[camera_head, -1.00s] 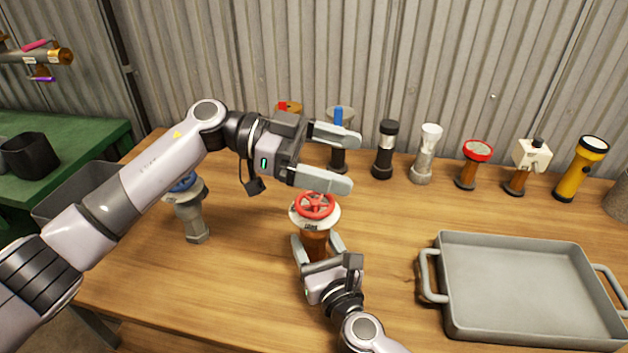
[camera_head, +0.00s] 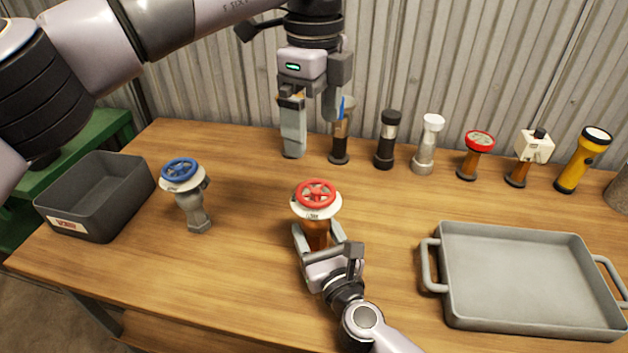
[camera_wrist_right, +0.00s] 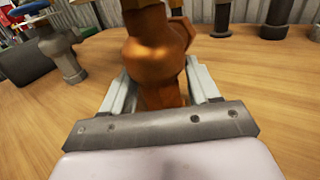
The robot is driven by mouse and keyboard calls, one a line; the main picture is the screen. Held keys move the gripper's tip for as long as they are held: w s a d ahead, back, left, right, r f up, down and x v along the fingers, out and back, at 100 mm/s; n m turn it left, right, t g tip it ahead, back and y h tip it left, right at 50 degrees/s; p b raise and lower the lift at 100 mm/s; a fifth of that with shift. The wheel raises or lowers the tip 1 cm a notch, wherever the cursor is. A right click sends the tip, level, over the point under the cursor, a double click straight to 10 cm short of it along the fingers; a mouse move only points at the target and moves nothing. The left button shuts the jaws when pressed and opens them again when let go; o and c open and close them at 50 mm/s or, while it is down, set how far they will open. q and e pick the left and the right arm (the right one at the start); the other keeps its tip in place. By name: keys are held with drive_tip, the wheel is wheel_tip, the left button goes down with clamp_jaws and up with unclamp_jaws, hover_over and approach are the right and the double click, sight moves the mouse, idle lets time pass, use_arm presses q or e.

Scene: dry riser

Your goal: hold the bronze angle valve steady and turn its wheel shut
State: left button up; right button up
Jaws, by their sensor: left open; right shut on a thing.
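The bronze angle valve (camera_head: 317,228) stands upright on the table, with a red wheel (camera_head: 316,192) above a white labelled collar. My right gripper (camera_head: 319,240) is shut around its bronze body from the front. In the right wrist view the bronze body (camera_wrist_right: 157,62) sits between the two fingers, and the wheel is out of that picture. My left gripper (camera_head: 312,138) is open and empty, fingers pointing down. It is behind the valve towards the wall, apart from the wheel.
A grey valve with a blue wheel (camera_head: 181,171) stands to the left, beside a dark bin (camera_head: 95,195). A grey tray (camera_head: 530,275) lies at right. Several fittings and a yellow torch (camera_head: 582,160) line the back. The table between the blue-wheeled valve and the bronze valve is clear.

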sight(314, 190)
use_arm(q)
wheel_tip(314, 190, down, 12)
drive_tip(key=shift+r, duration=0.1)
idle(0.4)
drive_tip(key=c, duration=1)
drive_tip(key=shift+c, duration=0.2)
